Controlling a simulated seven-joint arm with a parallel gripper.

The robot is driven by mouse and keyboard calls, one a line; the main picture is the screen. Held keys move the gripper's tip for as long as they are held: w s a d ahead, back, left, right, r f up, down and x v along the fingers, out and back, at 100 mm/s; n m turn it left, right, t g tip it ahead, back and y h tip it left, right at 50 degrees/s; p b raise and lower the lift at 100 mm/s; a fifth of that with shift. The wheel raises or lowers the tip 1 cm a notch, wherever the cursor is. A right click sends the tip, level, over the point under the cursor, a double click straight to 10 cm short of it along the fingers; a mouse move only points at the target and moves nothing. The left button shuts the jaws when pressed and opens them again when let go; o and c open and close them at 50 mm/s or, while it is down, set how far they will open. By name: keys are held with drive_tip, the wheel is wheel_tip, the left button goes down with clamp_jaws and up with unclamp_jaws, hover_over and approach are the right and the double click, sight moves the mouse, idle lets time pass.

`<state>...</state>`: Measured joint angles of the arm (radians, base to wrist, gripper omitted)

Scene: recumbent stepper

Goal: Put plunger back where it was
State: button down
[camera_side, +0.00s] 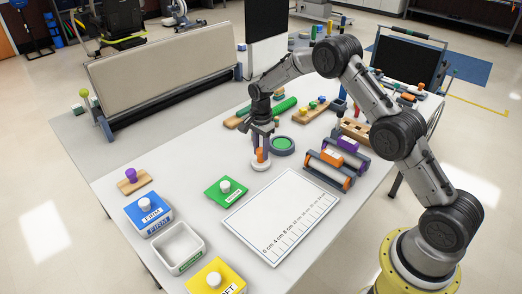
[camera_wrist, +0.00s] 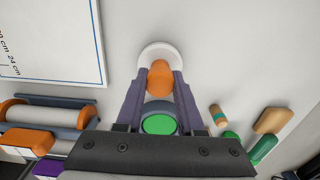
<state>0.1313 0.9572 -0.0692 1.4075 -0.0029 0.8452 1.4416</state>
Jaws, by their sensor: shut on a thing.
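The plunger has an orange knob (camera_side: 261,154) and a round white base (camera_side: 261,164). In the wrist view, the orange knob (camera_wrist: 160,78) stands between my fingertips, with the white base (camera_wrist: 158,50) beyond it. My gripper (camera_wrist: 160,85) is shut on the orange knob; it points down in the side view (camera_side: 262,145). The white base is at or just above the tabletop; I cannot tell if it touches. A round green pad in a grey-blue ring (camera_side: 281,145) lies just right of the plunger; its green top (camera_wrist: 159,124) shows between my fingers.
A white ruled board (camera_side: 282,216) lies in front. Green (camera_side: 226,191), blue (camera_side: 149,213) and yellow (camera_side: 215,278) knobbed blocks and a white tray (camera_side: 178,248) stand at left. Orange-ended rollers (camera_side: 331,166) stand at right. Bare table surrounds the plunger's left side.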

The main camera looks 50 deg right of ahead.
sight(261, 149)
drive_tip(key=shift+f, duration=0.15)
drive_tip(key=c, duration=0.5)
unclamp_jaws()
wheel_tip(261, 149, up, 13)
drive_tip(key=shift+f, duration=0.2)
drive_tip(key=s+a+r+n+t, duration=0.4)
drive_tip(key=s+r+n, duration=0.5)
drive_tip(key=s+r, duration=0.8)
drive_tip(key=s+a+f+n, duration=0.1)
drive_tip(key=s+n, duration=0.2)
drive_tip(key=s, duration=0.4)
drive_tip(key=s+a+f+n+t, duration=0.1)
drive_tip(key=s+n, duration=0.2)
drive_tip(key=s, duration=0.4)
drive_tip(key=s+a+f+n, duration=0.1)
drive_tip(key=s+n, duration=0.2)
drive_tip(key=s, duration=0.4)
drive_tip(key=shift+a+t, duration=0.1)
drive_tip(key=shift+t, duration=0.2)
